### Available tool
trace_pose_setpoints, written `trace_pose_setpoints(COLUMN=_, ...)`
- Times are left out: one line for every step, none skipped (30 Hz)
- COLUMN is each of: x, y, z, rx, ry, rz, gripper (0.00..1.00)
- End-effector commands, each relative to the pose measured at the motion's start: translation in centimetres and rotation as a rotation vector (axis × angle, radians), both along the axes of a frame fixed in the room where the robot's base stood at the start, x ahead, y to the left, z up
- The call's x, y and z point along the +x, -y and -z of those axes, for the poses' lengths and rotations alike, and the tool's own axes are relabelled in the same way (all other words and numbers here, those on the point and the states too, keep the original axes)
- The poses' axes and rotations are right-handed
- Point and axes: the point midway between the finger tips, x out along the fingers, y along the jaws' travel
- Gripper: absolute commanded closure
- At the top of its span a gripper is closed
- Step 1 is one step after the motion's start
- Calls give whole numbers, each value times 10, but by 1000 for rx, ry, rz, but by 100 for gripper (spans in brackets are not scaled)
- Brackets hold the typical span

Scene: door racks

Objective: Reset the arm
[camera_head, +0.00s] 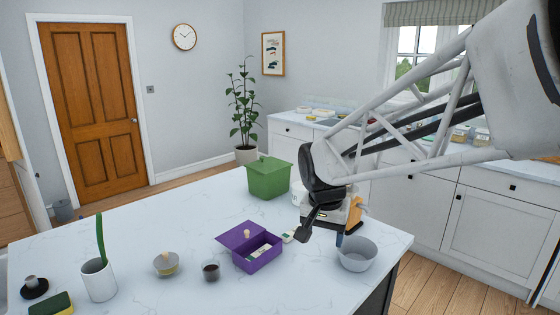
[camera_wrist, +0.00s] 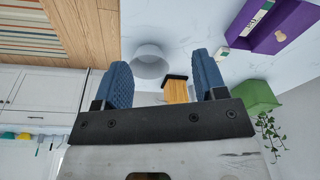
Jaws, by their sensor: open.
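My gripper (camera_head: 321,237) hangs over the right end of the island counter, pointing down. In the wrist view its two blue fingers (camera_wrist: 164,72) are wide apart, with nothing held between them. A grey bowl (camera_head: 357,254) stands near the counter's right edge, close to the gripper; it also shows beyond the fingers in the wrist view (camera_wrist: 150,66). A wooden item with a dark edge (camera_wrist: 176,91) appears between the fingers but lies beyond them. An open purple box (camera_head: 257,258) stands to the left of the gripper, with a small pale packet inside.
A lidded green box (camera_head: 269,178) stands behind the gripper. The counter's left rear (camera_head: 150,220) is clear.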

Motion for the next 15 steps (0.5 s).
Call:
trace_pose_setpoints(x=-13, y=8, z=-3, rx=0, ry=5, rz=-13, gripper=35)
trace_pose_setpoints(x=-21, y=12, z=-3, rx=0, ry=6, rz=-25, gripper=35)
trace_pose_setpoints(x=-31, y=17, z=-4, rx=-1, ry=8, rz=-40, gripper=35)
trace_pose_setpoints(x=-38, y=22, z=-4, rx=-1, ry=9, rz=-52, gripper=35)
trace_pose_setpoints(x=-46, y=25, z=-4, rx=-1, ry=11, rz=-62, gripper=35)
trace_pose_setpoints(x=-55, y=30, z=-5, rx=-3, ry=13, rz=-78, gripper=35)
trace_pose_setpoints(x=-63, y=34, z=-4, rx=-4, ry=15, rz=-90, gripper=35)
trace_pose_setpoints(x=-70, y=37, z=-5, rx=-5, ry=18, rz=-100, gripper=35)
trace_pose_setpoints(x=-80, y=42, z=-4, rx=-6, ry=20, rz=-116, gripper=35)
trace_pose_setpoints(x=-88, y=45, z=-4, rx=-7, ry=22, rz=-129, gripper=35)
trace_pose_setpoints(x=-95, y=48, z=-3, rx=-8, ry=24, rz=-140, gripper=35)
trace_pose_setpoints(x=-106, y=52, z=-2, rx=-9, ry=26, rz=-154, gripper=35)
trace_pose_setpoints(x=-113, y=55, z=-2, rx=-9, ry=28, rz=-166, gripper=35)
trace_pose_setpoints(x=-120, y=58, z=0, rx=-11, ry=30, rz=-177, gripper=35)
trace_pose_setpoints(x=-130, y=62, z=0, rx=-13, ry=33, rz=-192, gripper=35)
